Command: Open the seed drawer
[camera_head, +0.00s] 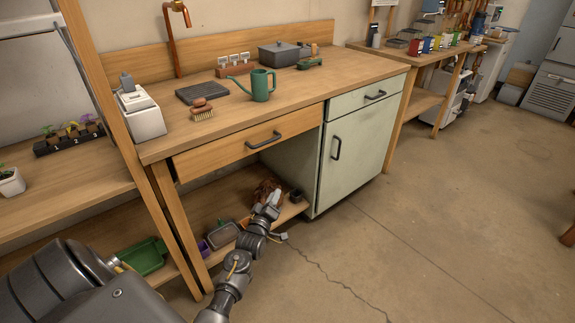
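A wide wooden drawer (230,150) with a dark bar handle (263,141) is set under the front edge of the wooden counter. It looks shut or nearly so. A smaller pale green drawer (348,103) with a dark handle (375,95) sits to its right, above a cabinet door, and looks shut. No label shows which one is the seed drawer. My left gripper (273,198) is low in front of the lower shelf, below the wooden drawer's handle and apart from it. Its fingers are small and I cannot tell their opening. My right gripper is out of view.
The pale green cabinet door (345,150) with its handle is right of my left gripper. Pots and a brown bundle (265,186) lie on the lower shelf behind it. The floor to the right is clear.

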